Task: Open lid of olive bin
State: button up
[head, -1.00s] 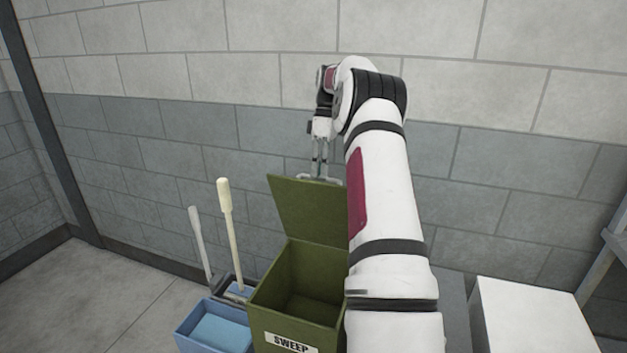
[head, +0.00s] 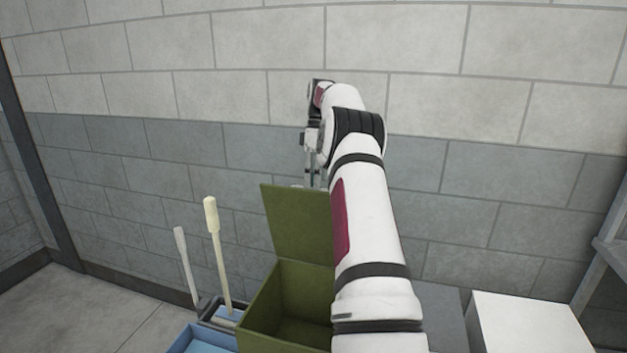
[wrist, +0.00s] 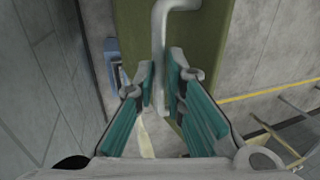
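The olive bin (head: 274,299) stands low in the middle of the head view. Its lid (head: 297,222) is raised, standing steeply up at the back with the bin's inside showing. My gripper (head: 314,182) is at the lid's upper edge, on its far side, partly hidden by the lid. In the wrist view, a pale grey bar handle (wrist: 158,40) on the olive lid (wrist: 205,40) runs between my two teal-padded fingers (wrist: 160,82). The pads lie close on both sides of the bar. I cannot tell whether they press on it.
A white box (head: 525,322) is at the lower right. The block wall (head: 440,170) rises behind. Open floor (head: 75,315) lies at the left.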

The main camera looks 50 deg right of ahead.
jog(key=o, duration=0.4)
jog(key=f, duration=0.2)
jog(key=shift+d+f, duration=0.3)
jog(key=shift+d, duration=0.05)
jog(key=shift+a+r, duration=0.2)
jog(key=shift+r, duration=0.15)
jog(key=shift+a, duration=0.1)
